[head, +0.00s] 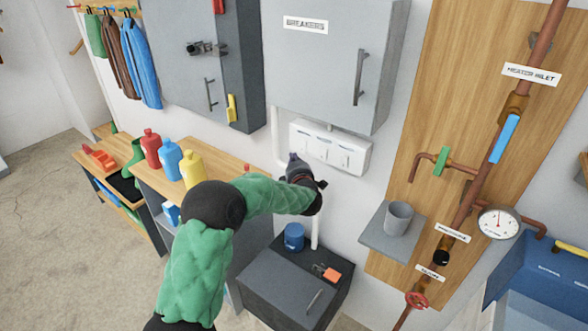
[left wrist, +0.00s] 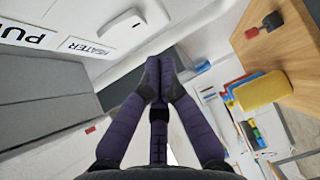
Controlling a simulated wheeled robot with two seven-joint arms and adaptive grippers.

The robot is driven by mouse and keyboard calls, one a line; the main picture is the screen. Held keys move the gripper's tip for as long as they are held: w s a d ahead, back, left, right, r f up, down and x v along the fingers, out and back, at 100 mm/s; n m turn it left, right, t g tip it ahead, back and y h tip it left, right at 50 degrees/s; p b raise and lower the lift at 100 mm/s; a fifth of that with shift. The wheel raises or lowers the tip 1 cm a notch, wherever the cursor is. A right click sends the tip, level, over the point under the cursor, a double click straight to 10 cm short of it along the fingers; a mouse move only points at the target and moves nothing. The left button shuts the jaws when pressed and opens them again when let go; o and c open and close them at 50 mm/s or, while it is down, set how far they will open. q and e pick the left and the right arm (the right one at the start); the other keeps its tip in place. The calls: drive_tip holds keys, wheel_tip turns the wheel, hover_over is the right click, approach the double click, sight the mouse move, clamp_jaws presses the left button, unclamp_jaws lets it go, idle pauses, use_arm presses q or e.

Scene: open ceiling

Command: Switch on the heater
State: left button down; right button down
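A white switch box (head: 330,148) with several switches is on the wall below the grey cabinet labelled BREAKERS. In the left wrist view a label reading HEATER (left wrist: 87,47) shows on a white surface, with a white raised switch (left wrist: 128,24) beside it. A partly cut-off label beginning PU (left wrist: 28,38) is further left. My left gripper (head: 293,158) is just left of the box in the head view. In the left wrist view its purple fingers (left wrist: 160,73) come together at the tips with nothing visible between them. Contact with the box cannot be told. My right gripper is out of view.
The BREAKERS cabinet (head: 325,70) hangs above the box. A dark low cabinet (head: 275,290) stands below, with a blue mug (head: 294,237) on it. Bottles (head: 192,168) stand on a wooden-topped unit to the left. A pipe board (head: 430,90) with valves is to the right.

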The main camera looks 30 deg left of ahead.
sight(299, 150)
use_arm(q)
drive_tip(key=shift+w+d+f, duration=0.1)
drive_tip(key=shift+w, duration=0.6)
drive_tip(key=shift+w+d+f, duration=0.1)
drive_tip(key=shift+w, duration=0.6)
drive_tip(key=shift+b, duration=0.35)
drive_tip(key=b, duration=0.3)
drive_tip(key=shift+w+f+n, duration=0.3)
drive_tip(key=shift+w+f, duration=0.05)
drive_tip(key=shift+w+r, duration=0.1)
drive_tip(key=shift+r, duration=0.1)
